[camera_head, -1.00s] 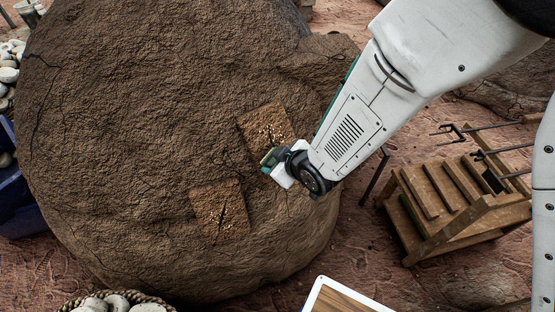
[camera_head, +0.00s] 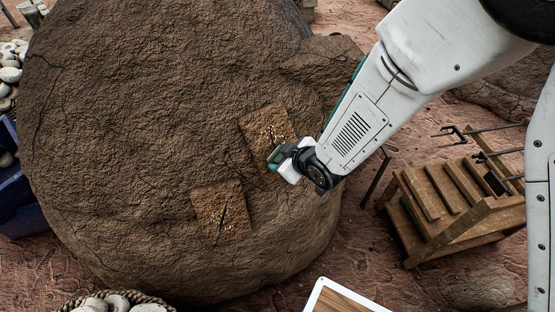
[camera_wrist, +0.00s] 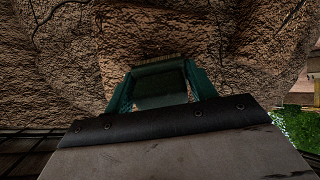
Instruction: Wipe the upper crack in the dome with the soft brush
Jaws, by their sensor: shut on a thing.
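The brown mud dome (camera_head: 130,130) fills the left and middle of the head view. It bears two lighter, speckled patches: the upper one (camera_head: 265,122) with a dark crack partly shown, and the lower one (camera_head: 220,210) with a slanting crack. My gripper (camera_head: 275,160) is at the lower right edge of the upper patch. In the wrist view its green fingers are shut on the brush (camera_wrist: 160,84), a dark block with a thin strip of bristles at its far edge, facing the dome. I cannot tell whether the bristles touch the dome.
A wooden slatted stand (camera_head: 455,200) with metal rods is at the right. A rope-rimmed basket of pale stones (camera_head: 120,302) and a white-edged board (camera_head: 340,298) are at the bottom. A blue container (camera_head: 12,190) is at the left edge.

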